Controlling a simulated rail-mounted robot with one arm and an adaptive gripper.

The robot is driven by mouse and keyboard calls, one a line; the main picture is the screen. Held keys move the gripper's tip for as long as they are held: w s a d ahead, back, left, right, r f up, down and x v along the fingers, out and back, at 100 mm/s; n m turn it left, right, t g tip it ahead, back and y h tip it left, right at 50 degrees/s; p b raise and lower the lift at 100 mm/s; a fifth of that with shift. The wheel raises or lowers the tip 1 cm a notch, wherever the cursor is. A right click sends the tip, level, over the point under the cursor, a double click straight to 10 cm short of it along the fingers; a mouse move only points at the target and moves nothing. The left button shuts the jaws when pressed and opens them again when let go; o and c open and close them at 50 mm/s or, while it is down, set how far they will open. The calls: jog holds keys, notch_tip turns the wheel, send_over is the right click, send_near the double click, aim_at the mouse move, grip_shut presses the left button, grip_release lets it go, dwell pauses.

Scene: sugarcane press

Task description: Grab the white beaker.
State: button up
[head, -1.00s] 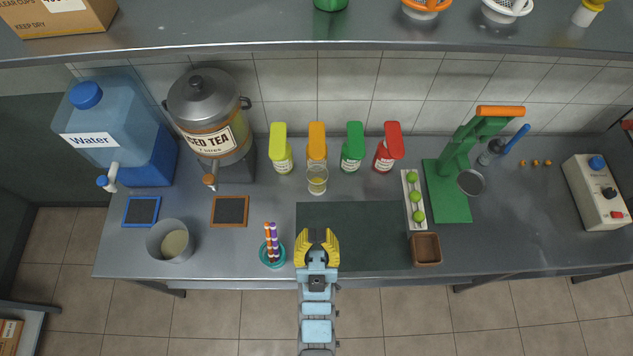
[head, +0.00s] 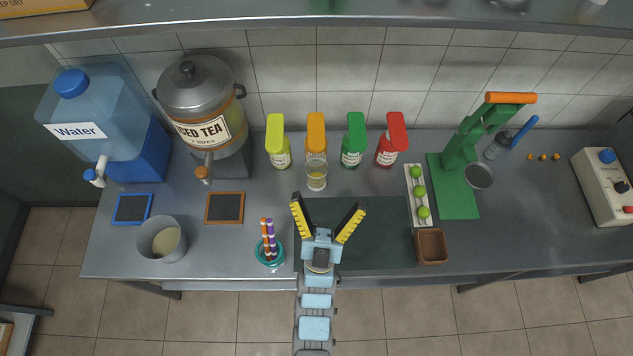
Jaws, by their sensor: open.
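My gripper (head: 328,208) is open and empty over the dark mat (head: 385,245), its yellow-padded fingers spread toward the back of the counter. A small clear, whitish beaker (head: 316,181) with a yellowish tint inside stands upright in front of the orange bottle (head: 316,135). It is just beyond the fingertips, apart from them. A larger pale grey-white round container (head: 161,248) with something beige inside stands at the left front of the counter. I cannot tell for certain which of the two is the white beaker.
Green, yellow and red bottles flank the orange one. A teal cup with striped straws (head: 269,245) stands left of my gripper. A tray of limes (head: 417,195), a brown box (head: 431,246) and a green press (head: 458,185) are on the right. A shelf (head: 380,28) overhangs the back.

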jog(key=w+d+f+g+b, duration=0.25)
jog(key=w+f+b, duration=0.35)
jog(key=f, duration=0.3)
jog(key=n+g+y+b, duration=0.3)
jog(key=g+y+b, duration=0.5)
jog(key=b, duration=0.9)
send_near(317, 179)
jog(key=shift+w+a+g+h+b, duration=0.25)
jog(key=shift+w+g+h, duration=0.1)
jog(key=shift+w, duration=1.15)
jog(key=shift+w+a+g+h+b, duration=0.2)
jog(key=shift+w+g+h, duration=0.15)
jog(key=shift+w, duration=1.1)
jog(key=shift+w+a+g+h+b, duration=0.15)
jog(key=shift+w+a+g+h, duration=0.2)
jog(key=shift+w, duration=1.15)
jog(key=shift+w+d+b, duration=0.1)
jog(key=shift+w+b, duration=0.2)
jog(key=shift+w, duration=2.1)
jog(key=shift+c, duration=0.3)
jog(key=c, duration=1.2)
